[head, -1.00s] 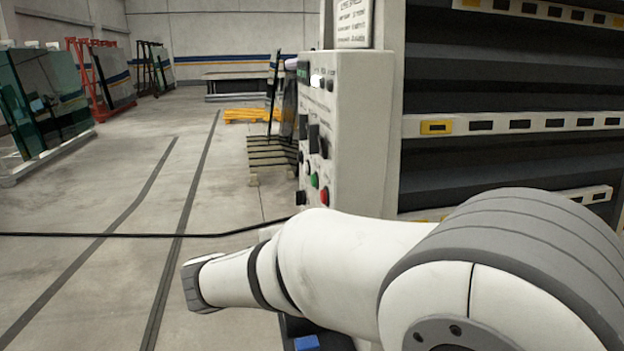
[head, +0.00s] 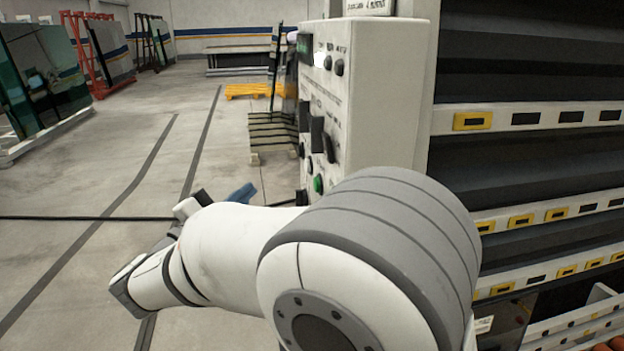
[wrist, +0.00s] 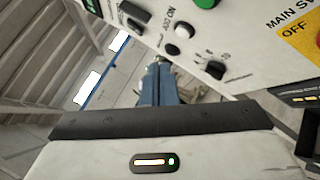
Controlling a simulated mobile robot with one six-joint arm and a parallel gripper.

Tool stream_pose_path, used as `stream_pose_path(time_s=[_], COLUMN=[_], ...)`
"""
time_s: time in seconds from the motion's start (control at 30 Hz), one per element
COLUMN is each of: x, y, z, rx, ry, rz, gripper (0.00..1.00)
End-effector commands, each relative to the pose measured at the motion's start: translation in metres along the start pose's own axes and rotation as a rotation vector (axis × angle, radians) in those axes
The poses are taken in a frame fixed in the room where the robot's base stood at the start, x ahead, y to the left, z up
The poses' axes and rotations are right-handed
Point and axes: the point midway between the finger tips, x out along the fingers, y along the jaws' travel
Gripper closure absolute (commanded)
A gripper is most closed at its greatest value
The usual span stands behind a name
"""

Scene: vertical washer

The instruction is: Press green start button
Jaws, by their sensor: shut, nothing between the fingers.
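The green button (head: 318,184) is low on the face of the white control panel (head: 375,100) in the head view, just above my arm. In the wrist view a green button (wrist: 205,2) is cut off at the top edge. My gripper shows in the head view as blue fingers (head: 243,192), to the left of the panel and apart from it. In the wrist view the blue fingers (wrist: 158,75) are shut and empty, below and left of the green button. The red button is hidden behind my arm in the head view.
The panel carries several black knobs and a white button (wrist: 184,31). A yellow main switch label (wrist: 300,35) is at right in the wrist view. The washer (head: 530,80) stands right of the panel. Open floor (head: 80,190) lies left, crossed by a black cable (head: 60,218).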

Motion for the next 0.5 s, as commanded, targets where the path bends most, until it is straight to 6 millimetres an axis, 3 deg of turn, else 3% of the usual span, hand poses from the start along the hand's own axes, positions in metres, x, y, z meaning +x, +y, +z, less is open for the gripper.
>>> stream_pose_path(time_s=[0.27, 0.5], x=[0.001, 0.017], y=[-0.001, -0.013], z=[0.001, 0.014], rx=[0.000, 0.000], ry=[0.001, 0.002], rz=[0.000, -0.001], gripper=[1.00, 1.00])
